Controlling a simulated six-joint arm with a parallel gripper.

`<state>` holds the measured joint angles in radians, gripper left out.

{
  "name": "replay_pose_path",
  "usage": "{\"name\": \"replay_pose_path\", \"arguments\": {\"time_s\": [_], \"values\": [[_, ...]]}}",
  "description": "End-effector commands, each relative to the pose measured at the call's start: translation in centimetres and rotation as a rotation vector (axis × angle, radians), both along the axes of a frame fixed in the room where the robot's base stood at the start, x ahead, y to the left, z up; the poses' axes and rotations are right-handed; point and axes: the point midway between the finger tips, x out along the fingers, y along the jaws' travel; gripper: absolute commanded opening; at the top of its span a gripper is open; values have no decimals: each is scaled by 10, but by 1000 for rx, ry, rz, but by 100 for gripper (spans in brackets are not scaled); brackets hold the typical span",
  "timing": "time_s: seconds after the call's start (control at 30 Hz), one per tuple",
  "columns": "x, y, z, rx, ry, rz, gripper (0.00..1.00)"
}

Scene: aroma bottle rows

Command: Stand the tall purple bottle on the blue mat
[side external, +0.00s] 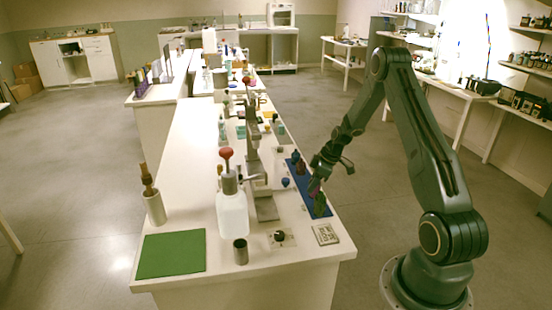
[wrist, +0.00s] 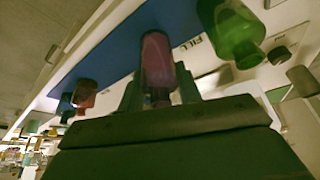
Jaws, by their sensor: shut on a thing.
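A purple-pink bottle (wrist: 158,62) is between the fingers of my gripper (wrist: 159,92) in the wrist view, with its narrow end toward the gripper. In the side view the purple bottle (side external: 314,187) is small and partly hidden by my gripper (side external: 318,172). The gripper is shut on it. The blue mat (wrist: 105,48) lies behind the bottle in the wrist view; the mat (side external: 306,197) also shows along the bench's right side. The bottle's base is over or on the mat; I cannot tell whether it touches.
A green bottle (wrist: 232,35) stands on one side of the held bottle, and a red bottle (wrist: 85,93) and a blue one (wrist: 66,103) on the other. A white bottle (side external: 232,212) and metal stand (side external: 253,150) are left of the mat. A green mat (side external: 171,254) is clear.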

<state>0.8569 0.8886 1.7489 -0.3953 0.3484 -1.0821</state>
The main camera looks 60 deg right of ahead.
Motion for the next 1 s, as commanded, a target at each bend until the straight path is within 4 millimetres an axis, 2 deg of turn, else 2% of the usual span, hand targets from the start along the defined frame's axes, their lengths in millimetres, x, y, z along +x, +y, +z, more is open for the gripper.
{"name": "replay_pose_path", "arguments": {"time_s": [0.13, 0.57, 0.6, 0.67, 1.0], "values": [[0, 0, -10, 0, -1, 0, 4], [0, 0, -13, 0, -1, 0, 4], [0, 0, -13, 0, -1, 0, 42], [0, 0, -13, 0, -1, 0, 54], [0, 0, -12, 0, -1, 0, 56]]}}
